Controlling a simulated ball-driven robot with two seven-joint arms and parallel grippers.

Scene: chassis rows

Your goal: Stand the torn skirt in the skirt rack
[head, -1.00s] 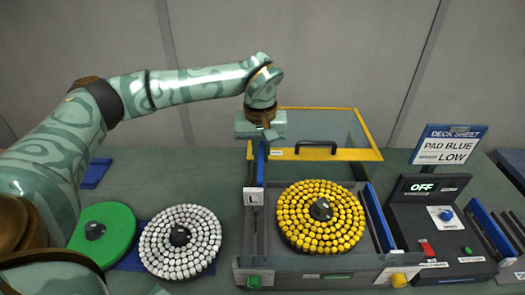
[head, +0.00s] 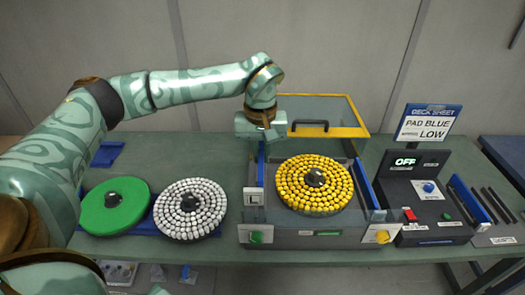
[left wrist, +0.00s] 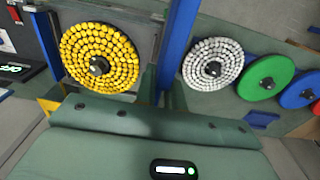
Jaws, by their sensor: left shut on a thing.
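My left gripper (head: 262,137) is above the back left of the deck machine and shut on a blue strip, the skirt (head: 261,163). The skirt hangs below the jaws along the machine's left side; I cannot make out a tear or whether its lower end touches anything. In the left wrist view the skirt (left wrist: 180,45) runs upward from the green gripper body (left wrist: 150,125). The skirt rack (head: 496,215) is at the far right of the table, with dark slots and a blue strip standing at its left side. My right gripper is not in view.
The machine holds a yellow-tufted pad (head: 300,190); a second blue skirt (head: 363,185) is on its right side. Its yellow-framed clear lid (head: 355,115) stands open behind. White (head: 175,195) and green (head: 100,215) pads lie left.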

